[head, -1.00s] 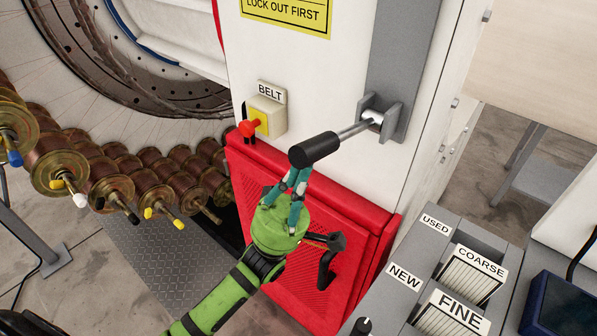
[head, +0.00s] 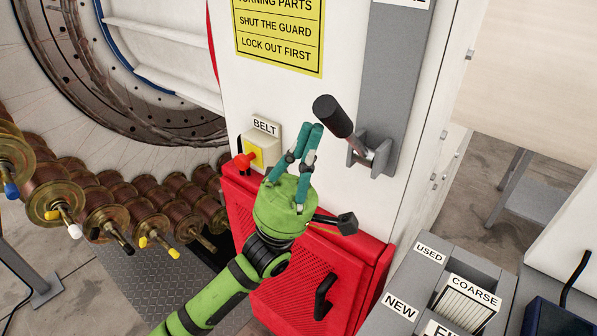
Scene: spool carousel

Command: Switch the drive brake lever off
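The drive brake lever has a black cylindrical grip (head: 333,115) on a short metal rod, pivoting in a grey bracket (head: 384,157) on the grey upright plate (head: 401,70). The grip points up and to the left, toward the camera. My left gripper (head: 314,130) is just below and left of the grip. Its teal fingers point up with their tips together and nothing between them. The plate's top label is cut off. My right gripper is out of view.
A BELT switch box (head: 257,150) with a red knob is left of my gripper. Below is a red mesh guard (head: 300,290) with a black handle (head: 324,297). Copper spools (head: 100,205) line the left. A grey bin unit (head: 430,275) stands at lower right.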

